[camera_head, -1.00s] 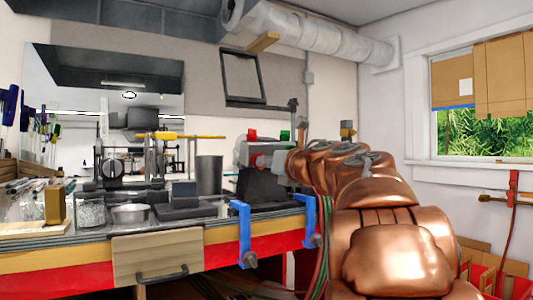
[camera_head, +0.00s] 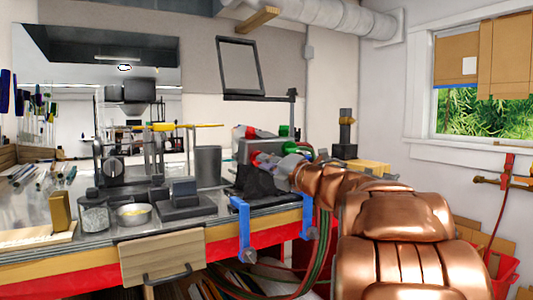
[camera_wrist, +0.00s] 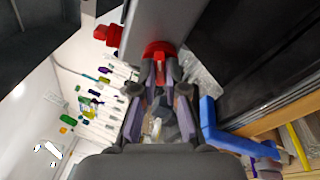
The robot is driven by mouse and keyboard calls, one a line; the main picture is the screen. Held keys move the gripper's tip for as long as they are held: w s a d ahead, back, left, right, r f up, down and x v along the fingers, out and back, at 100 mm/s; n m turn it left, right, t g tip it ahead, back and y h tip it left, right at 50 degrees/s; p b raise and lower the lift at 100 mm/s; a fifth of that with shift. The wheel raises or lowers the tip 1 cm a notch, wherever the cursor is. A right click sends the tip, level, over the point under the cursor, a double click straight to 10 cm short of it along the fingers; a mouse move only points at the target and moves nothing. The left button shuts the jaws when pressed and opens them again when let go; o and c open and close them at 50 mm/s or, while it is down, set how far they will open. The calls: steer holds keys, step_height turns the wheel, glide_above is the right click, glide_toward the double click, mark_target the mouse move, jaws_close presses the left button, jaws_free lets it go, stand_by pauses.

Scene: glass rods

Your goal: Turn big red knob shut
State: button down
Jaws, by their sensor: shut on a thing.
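The big red knob (camera_wrist: 158,49) sits on the front of a grey torch body (camera_wrist: 172,22) in the wrist view. My gripper (camera_wrist: 160,72) is shut on it, one finger on each side. In the head view the big red knob (camera_head: 254,158) shows as a small red patch at the tip of my gripper (camera_head: 262,161), on the front of the torch. The fingers partly cover it, and its turn angle cannot be read.
A smaller red knob (camera_head: 251,132) and a green knob (camera_head: 284,131) sit on top of the torch. A blue clamp (camera_head: 242,220) grips the bench edge below. A metal cup (camera_head: 208,166) and a glass jar (camera_head: 93,216) stand to the left.

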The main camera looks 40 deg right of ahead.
steer(key=m+p, duration=0.3)
steer(key=m, duration=0.1)
steer(key=shift+t, duration=0.4)
steer(key=shift+f+m+y, duration=0.1)
steer(key=shift+m+y, duration=0.2)
steer(key=shift+m, duration=0.1)
steer(key=c, duration=1.2)
jaws_free()
steer(key=shift+v, duration=6)
steer(key=shift+a, duration=0.1)
